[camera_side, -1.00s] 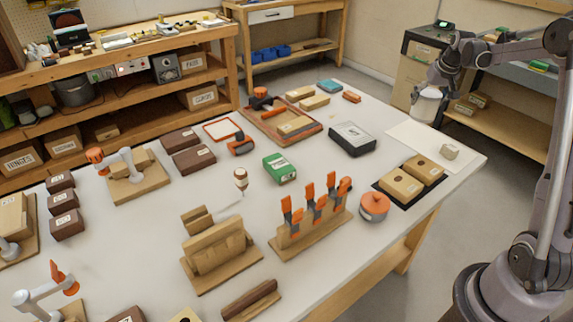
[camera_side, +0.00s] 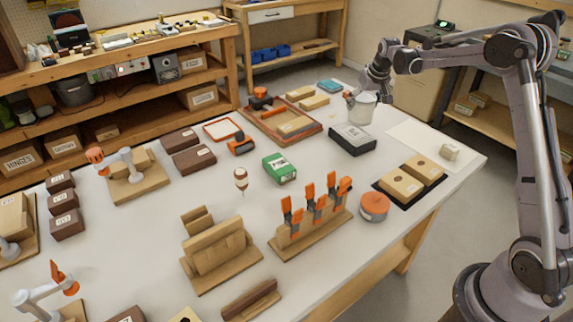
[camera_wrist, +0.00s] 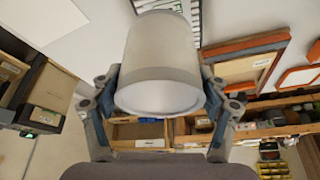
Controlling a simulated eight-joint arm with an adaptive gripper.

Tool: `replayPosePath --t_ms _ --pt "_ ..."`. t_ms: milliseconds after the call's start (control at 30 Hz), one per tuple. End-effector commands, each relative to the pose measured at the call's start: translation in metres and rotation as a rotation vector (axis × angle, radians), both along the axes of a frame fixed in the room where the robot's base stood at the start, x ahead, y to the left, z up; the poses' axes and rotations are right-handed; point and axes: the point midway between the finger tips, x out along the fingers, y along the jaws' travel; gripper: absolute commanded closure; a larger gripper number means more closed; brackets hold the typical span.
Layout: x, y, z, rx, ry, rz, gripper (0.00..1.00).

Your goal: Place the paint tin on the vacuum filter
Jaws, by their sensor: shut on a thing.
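The paint tin (camera_side: 361,108) is a pale grey-white cylinder, held in the air above the far right part of the table. It fills the upper middle of the wrist view (camera_wrist: 160,60). My gripper (camera_side: 354,97) is shut on it, with one finger on each side of the tin in the wrist view (camera_wrist: 160,88). The vacuum filter (camera_side: 352,137) looks to be the dark box with a pale top, lying flat on the table. The tin is apart from it, up and slightly right in the side view. The tin hides part of a striped, dark-edged thing in the wrist view, probably the filter (camera_wrist: 195,14).
A red-rimmed wooden tray (camera_side: 265,132) lies left of the filter. Two tan boxes on a black mat (camera_side: 405,204), an orange-lidded pot (camera_side: 374,207) and an orange clamp rack (camera_side: 310,235) stand nearer. A white sheet (camera_side: 405,136) lies to the right.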

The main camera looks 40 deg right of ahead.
Motion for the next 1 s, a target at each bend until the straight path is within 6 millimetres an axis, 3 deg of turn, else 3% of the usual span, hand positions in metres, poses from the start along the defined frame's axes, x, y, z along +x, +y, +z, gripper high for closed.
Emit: replayPosePath --t_ms 167,533,967,1000 --pt "0.014 0.009 -0.01 -0.001 -0.001 0.0 0.75" --pt "0.015 0.01 -0.047 -0.001 -0.001 -0.001 0.75" --pt "0.015 0.01 -0.053 -0.001 -0.001 -0.001 0.75" --pt "0.015 0.01 -0.055 0.0 0.0 -0.001 0.22"
